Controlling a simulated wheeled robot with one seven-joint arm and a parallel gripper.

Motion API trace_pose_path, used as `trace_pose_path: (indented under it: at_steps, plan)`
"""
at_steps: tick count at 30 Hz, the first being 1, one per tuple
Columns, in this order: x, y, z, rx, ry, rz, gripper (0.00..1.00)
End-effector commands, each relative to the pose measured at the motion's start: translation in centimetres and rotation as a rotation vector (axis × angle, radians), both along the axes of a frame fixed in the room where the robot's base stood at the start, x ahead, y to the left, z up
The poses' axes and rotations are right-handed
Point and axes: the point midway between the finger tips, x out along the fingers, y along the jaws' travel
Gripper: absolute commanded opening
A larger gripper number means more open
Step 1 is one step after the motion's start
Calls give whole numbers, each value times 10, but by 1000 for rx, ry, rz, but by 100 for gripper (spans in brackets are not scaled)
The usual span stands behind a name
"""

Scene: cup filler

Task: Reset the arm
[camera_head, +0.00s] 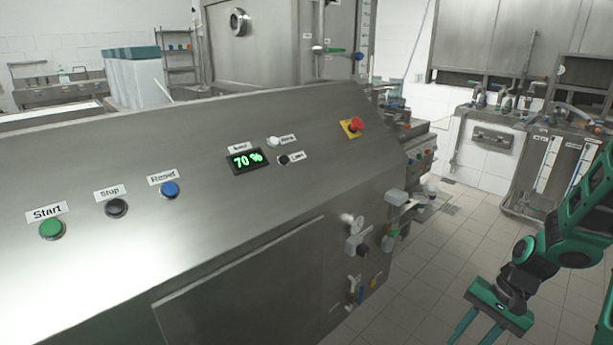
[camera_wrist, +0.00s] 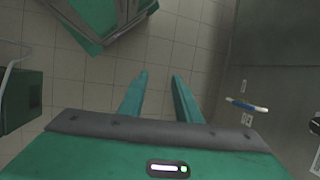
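My gripper (camera_head: 478,332) is at the lower right of the head view, with its green fingers pointing down over the tiled floor. Its fingertips are cut off by the bottom edge there. In the wrist view the two green fingers (camera_wrist: 158,80) stand apart with bare floor between them, so the gripper is open and empty. My green arm comes in from the right edge of the head view. The gripper is to the right of the steel machine and apart from it.
The machine's sloped steel panel (camera_head: 330,135) bears green Start (camera_head: 51,229), black Stop (camera_head: 116,208) and blue Reset (camera_head: 169,189) buttons, a 70 % display (camera_head: 246,160) and a red knob (camera_head: 355,125). Valves (camera_head: 356,243) jut from its side. Tiled floor (camera_head: 420,290) is clear beside it.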

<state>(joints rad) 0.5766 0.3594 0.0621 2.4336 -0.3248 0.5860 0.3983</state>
Motion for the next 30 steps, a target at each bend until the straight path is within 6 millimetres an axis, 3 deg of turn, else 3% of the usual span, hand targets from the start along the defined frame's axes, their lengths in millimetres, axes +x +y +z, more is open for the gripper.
trace_pose_path:
  at_steps: [9,18,24,30]
  plan:
    - [-39,-30,77,-198,-31,119,30]
    - [-88,-43,142,-316,-68,177,30]
    - [-125,-45,174,-353,-99,199,30]
    - [-151,-44,189,-360,-120,208,30]
